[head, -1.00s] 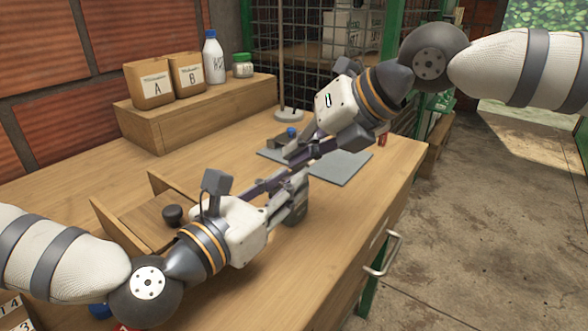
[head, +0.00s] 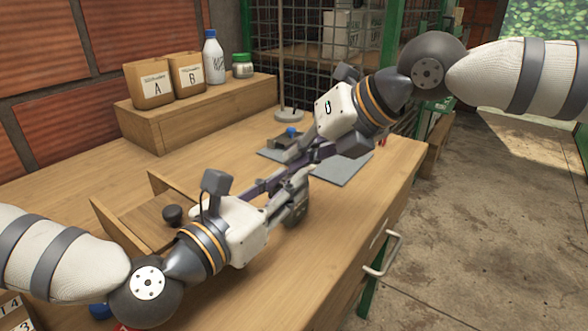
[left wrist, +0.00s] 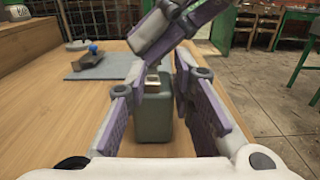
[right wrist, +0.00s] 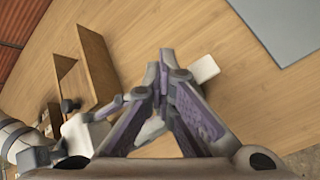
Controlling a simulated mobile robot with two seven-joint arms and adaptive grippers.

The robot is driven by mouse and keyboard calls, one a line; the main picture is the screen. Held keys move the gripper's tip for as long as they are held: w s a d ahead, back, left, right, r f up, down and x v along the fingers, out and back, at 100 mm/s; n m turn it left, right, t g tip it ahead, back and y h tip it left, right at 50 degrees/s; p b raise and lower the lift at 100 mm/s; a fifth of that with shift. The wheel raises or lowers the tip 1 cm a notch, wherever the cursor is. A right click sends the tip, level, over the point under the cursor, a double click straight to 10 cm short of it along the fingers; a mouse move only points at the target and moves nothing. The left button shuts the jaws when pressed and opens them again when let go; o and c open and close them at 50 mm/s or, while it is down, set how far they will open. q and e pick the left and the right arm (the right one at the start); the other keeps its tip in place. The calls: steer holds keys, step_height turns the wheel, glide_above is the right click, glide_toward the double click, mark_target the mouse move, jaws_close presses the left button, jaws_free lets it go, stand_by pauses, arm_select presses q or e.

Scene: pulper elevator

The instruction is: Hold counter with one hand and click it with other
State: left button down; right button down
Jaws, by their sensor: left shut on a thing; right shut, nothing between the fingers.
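The counter is a small grey-green block (head: 297,211) over the front right part of the table, partly hidden by fingers in the head view. In the left wrist view the counter (left wrist: 152,118) sits upright between the fingers, with a pale part on top. My left gripper (head: 292,184) is shut on the counter from the left. My right gripper (right wrist: 163,62) is shut and empty. Its fingertips are just above the counter's top in the left wrist view; I cannot tell whether they touch it. The right wrist view does not show the counter clearly.
A grey mat (head: 343,170) with a blue-topped item (head: 290,133) lies behind the grippers. Bags, a bottle (head: 213,58) and a jar stand on a raised shelf. The table's right edge is near.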

arm_select(q)
steer(key=shift+f, duration=0.1)
arm_select(e)
steer(key=shift+s+r, duration=0.1)
steer(key=shift+r, duration=0.8)
steer(key=shift+s+r, duration=0.1)
steer(key=shift+r, duration=2.4)
arm_select(q)
steer(key=c, duration=1.3)
jaws_free()
